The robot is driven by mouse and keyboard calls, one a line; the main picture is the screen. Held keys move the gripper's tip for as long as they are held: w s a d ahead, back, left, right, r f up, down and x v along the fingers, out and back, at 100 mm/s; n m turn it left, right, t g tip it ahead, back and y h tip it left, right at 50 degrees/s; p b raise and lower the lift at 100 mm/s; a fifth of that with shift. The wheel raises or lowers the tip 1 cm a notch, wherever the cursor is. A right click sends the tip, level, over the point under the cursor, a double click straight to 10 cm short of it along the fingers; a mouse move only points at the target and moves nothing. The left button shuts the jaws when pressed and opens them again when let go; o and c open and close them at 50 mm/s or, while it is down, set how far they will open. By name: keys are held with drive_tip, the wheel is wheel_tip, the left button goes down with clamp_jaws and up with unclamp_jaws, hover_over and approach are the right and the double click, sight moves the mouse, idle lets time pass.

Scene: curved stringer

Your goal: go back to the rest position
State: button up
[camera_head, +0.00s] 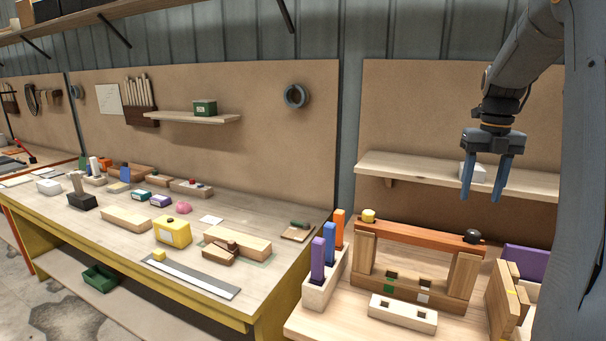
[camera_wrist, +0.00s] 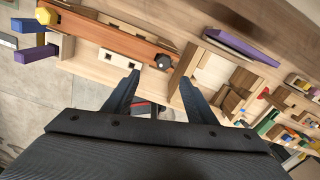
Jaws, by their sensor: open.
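My gripper (camera_head: 487,178) hangs at the upper right in the head view, with its two blue fingers pointing down and spread apart. Nothing is between them. It is above the right-hand table, in front of the wall shelf. In the wrist view my gripper (camera_wrist: 158,92) shows both fingertips apart over the table edge. Below it a wooden frame stands with an orange-brown beam (camera_head: 415,233) across two upright blocks. A yellow piece (camera_head: 368,216) sits at the beam's left end and a dark knob (camera_head: 472,237) at its right end.
A slotted wooden block (camera_head: 403,313) lies before the frame. A rack (camera_head: 318,290) with purple, blue and orange pieces stands left of it. A shelf (camera_head: 420,172) with a white block (camera_head: 473,173) is behind. The long workbench (camera_head: 130,242) at left carries several blocks.

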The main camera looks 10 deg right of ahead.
drive_tip(key=s+a+f+n+b, duration=0.2)
drive_tip(key=a+f+n, duration=0.5)
drive_tip(key=a+n, duration=0.3)
drive_tip(key=s+a+f+n+b, duration=0.2)
drive_tip(key=a+f+n, duration=0.5)
drive_tip(key=a+n, duration=0.35)
drive_tip(key=s+a+f+n+b, duration=0.1)
drive_tip(key=s+a+f+n, duration=0.4)
drive_tip(key=n, duration=0.4)
drive_tip(key=s+a+f+n+t+b, duration=0.1)
drive_tip(key=s+a+f+n, duration=0.4)
drive_tip(key=n, duration=0.5)
drive_tip(key=shift+s+a+f+b, duration=0.2)
drive_tip(key=shift+s+a+b, duration=0.2)
drive_tip(key=shift+s+a, duration=0.6)
drive_tip(key=shift+s+d, duration=0.1)
drive_tip(key=shift+d, duration=0.1)
